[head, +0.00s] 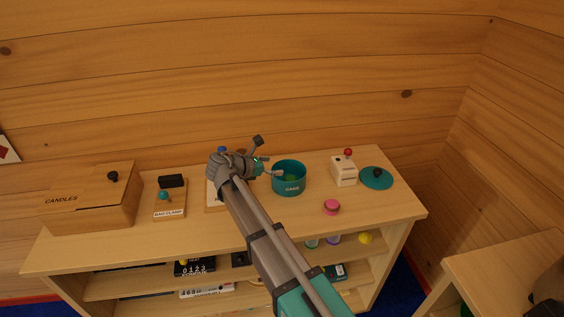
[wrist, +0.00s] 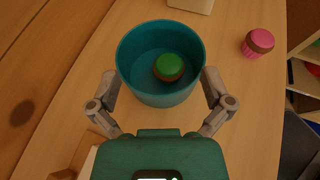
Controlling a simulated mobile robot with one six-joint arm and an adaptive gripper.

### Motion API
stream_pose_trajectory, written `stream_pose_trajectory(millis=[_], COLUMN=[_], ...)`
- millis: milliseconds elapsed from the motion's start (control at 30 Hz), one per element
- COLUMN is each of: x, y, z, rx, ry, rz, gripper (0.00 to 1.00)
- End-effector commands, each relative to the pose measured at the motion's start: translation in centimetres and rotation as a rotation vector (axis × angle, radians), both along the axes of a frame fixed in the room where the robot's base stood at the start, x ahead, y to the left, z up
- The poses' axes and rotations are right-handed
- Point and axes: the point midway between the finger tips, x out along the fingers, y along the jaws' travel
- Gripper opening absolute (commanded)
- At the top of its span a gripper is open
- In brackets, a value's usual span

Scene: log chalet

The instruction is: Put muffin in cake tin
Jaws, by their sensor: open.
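The teal cake tin (head: 289,189), lettered CAKE, stands open on the shelf top; it also shows in the wrist view (wrist: 150,97). A muffin with a green top and brown sides (wrist: 168,67) lies inside the tin on its floor; its green top just shows in the head view (head: 291,178). My gripper (head: 270,170) is open and empty at the tin's left side. In the wrist view its fingers (wrist: 160,78) flank the tin.
The round teal lid (head: 376,178) lies at the right end, beside a white box with a red knob (head: 345,168). A wooden candles box (head: 95,196) and a bag clamp board (head: 170,200) stand left. A log wall rises behind.

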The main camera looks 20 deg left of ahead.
Motion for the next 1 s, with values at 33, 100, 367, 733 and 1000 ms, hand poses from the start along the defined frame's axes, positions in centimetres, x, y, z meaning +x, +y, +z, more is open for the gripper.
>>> stream_pose_trajectory(millis=[33, 100, 367, 733, 1000], x=[-0.7, -1.6, -3.6, -4.1, -4.1], y=[0.6, 1.2, 2.8, 3.1, 3.1], z=[0.7, 1.1, 2.0, 2.1, 2.1], rx=[0.000, 0.000, 0.000, 0.000, 0.000], ry=[0.000, 0.000, 0.000, 0.000, 0.000], rz=[0.002, 0.001, 0.000, 0.000, 0.000], gripper=[1.00, 1.00, 1.00, 1.00, 1.00])
